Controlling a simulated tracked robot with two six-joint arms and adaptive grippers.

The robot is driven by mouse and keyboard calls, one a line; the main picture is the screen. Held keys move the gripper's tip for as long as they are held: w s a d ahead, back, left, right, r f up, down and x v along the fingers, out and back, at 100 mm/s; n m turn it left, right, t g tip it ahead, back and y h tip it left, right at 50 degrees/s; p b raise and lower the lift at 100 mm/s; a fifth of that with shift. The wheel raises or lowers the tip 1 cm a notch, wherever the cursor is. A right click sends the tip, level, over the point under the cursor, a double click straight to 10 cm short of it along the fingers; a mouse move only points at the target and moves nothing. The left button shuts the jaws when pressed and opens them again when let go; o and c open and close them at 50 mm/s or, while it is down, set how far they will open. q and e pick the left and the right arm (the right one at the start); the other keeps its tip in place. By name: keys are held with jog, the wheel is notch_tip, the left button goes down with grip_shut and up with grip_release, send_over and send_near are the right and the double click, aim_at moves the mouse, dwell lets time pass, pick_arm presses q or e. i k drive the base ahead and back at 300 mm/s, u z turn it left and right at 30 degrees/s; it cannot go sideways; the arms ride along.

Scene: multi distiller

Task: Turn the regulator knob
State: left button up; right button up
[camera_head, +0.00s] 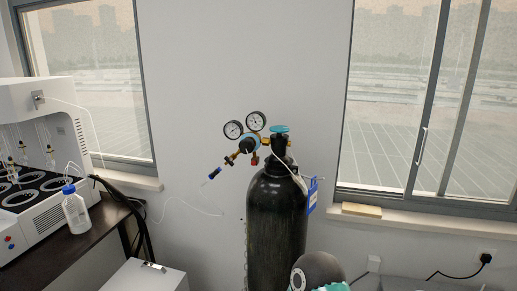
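A black gas cylinder (277,220) stands upright in the middle of the view, against the white wall. A brass regulator is fixed to its top, with two round gauges (233,129) (256,121). A teal valve handwheel (279,129) tops the cylinder. Neither gripper is visible. A dark rounded link of mine shows at the bottom, in front of the cylinder's lower right.
A white distiller machine (40,130) and a clear bottle with a blue cap (75,210) stand on a dark table (62,252) at left. A white box (145,276) is at bottom left. Windows flank the wall. A thin tube hangs left of the cylinder.

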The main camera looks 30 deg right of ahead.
aim_at(247, 145)
jog(key=u, duration=0.8)
jog(key=i, duration=0.2)
jog(key=z, duration=3.2)
jog(key=i, duration=0.1)
jog(key=z, duration=0.5)
jog(key=k, duration=1.3)
jog(key=u, duration=1.3)
jog(key=i, duration=1)
jog(key=z, duration=0.05)
